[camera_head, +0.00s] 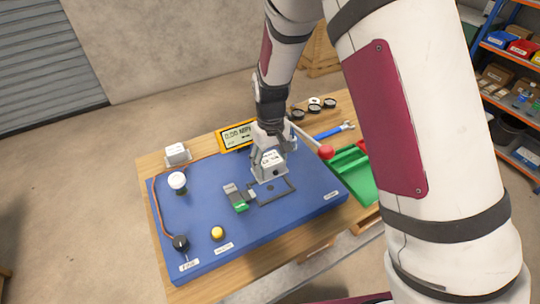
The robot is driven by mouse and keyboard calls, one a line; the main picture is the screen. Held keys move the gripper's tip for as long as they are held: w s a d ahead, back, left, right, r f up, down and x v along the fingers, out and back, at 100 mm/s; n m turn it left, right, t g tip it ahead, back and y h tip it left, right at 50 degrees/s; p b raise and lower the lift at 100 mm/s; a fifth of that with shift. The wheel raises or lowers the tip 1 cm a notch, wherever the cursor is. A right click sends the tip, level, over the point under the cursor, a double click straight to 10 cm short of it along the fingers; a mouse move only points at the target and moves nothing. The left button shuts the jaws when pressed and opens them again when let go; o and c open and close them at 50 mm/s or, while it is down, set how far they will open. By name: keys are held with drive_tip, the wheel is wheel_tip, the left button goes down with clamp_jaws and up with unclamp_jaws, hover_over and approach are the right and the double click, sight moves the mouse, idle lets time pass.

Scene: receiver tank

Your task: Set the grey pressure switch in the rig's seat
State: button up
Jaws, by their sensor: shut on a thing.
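The grey pressure switch (268,168) is a light grey block with a small label, near the middle of the blue rig board (205,215). My gripper (271,146) points down from above and is shut on the switch. The seat (271,197) shows as a dark rectangular outline on the board, with a dark round spot in it. The switch is over or at the far part of this outline. I cannot tell whether its underside touches the board. The fingertips are partly hidden by the gripper body and the switch.
A grey-green block (235,197) lies just left of the seat. A white-topped knob (178,182), black knob (180,243) and yellow button (217,233) stand farther left. A yellow display (237,135) stands behind. A red-ended lever (325,152) and green tray (357,178) are at right.

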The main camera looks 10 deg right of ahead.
wheel_tip(320, 180, down, 5)
drive_tip(key=shift+w+f+b, duration=0.1)
drive_tip(key=shift+f+b, duration=0.1)
drive_tip(key=shift+b, duration=0.8)
drive_tip(key=shift+f, duration=0.5)
drive_tip(key=shift+s, duration=0.25)
drive_tip(key=shift+f, duration=0.65)
drive_tip(key=o, duration=1.5)
